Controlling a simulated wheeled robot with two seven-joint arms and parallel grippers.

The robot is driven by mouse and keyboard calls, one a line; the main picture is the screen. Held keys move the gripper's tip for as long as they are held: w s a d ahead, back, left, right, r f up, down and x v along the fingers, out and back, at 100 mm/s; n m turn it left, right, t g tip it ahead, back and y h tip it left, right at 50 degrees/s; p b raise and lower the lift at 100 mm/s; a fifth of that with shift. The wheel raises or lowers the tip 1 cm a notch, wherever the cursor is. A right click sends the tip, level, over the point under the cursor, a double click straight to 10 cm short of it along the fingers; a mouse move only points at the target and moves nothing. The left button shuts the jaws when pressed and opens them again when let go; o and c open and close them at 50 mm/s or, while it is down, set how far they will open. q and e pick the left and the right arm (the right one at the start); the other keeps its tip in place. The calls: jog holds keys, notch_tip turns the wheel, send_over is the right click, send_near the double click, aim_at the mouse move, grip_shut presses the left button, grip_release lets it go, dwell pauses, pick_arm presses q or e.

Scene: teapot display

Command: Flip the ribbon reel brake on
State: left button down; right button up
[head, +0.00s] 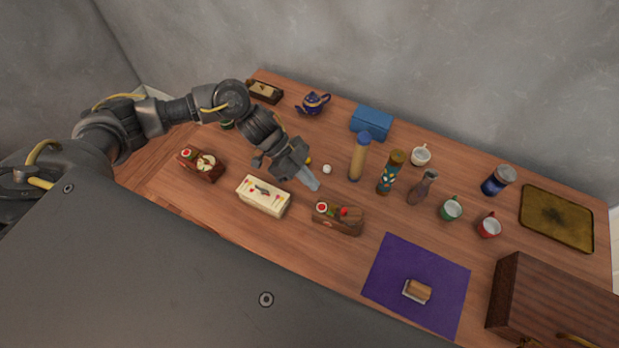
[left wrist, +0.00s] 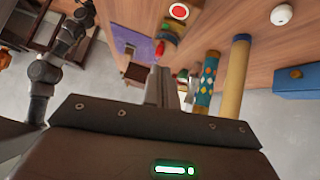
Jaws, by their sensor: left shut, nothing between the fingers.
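Three small box-like devices stand on the table in the head view, and I cannot tell for sure which carries the ribbon reel brake. A brown one (head: 208,175) at left has a red button and a pale round part. A cream one (head: 262,200) has a dark lever on top. A brown one (head: 338,226) in the middle has a red-and-white disc, a green part and a red part; its disc also shows in the left wrist view (left wrist: 179,11). My left gripper (head: 308,179) is shut and empty, above and behind the middle device, apart from it. My right gripper is out of view.
Patterned (head: 391,173) and tan (head: 359,158) cylinders stand right of my left gripper, with a small white ball (head: 327,169) nearby. Mugs, a vase (head: 423,188) and a tray (head: 556,220) are farther right. A purple mat (head: 385,278) and wooden chest (head: 550,300) are in front.

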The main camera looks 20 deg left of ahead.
pick_arm(q)
jog(key=p, duration=0.2)
send_over(334, 215)
jog(key=a, duration=0.3)
jog(key=f, duration=0.4)
jog(key=shift+w+d+f, duration=0.15)
jog(key=shift+w+f, duration=0.1)
jog(key=shift+f, duration=0.15)
notch_tip(334, 215, down, 2)
jog(key=shift+s+f, duration=0.1)
jog(key=shift+f, duration=0.15)
jog(key=shift+s+f, duration=0.1)
jog(key=shift+f, duration=0.7)
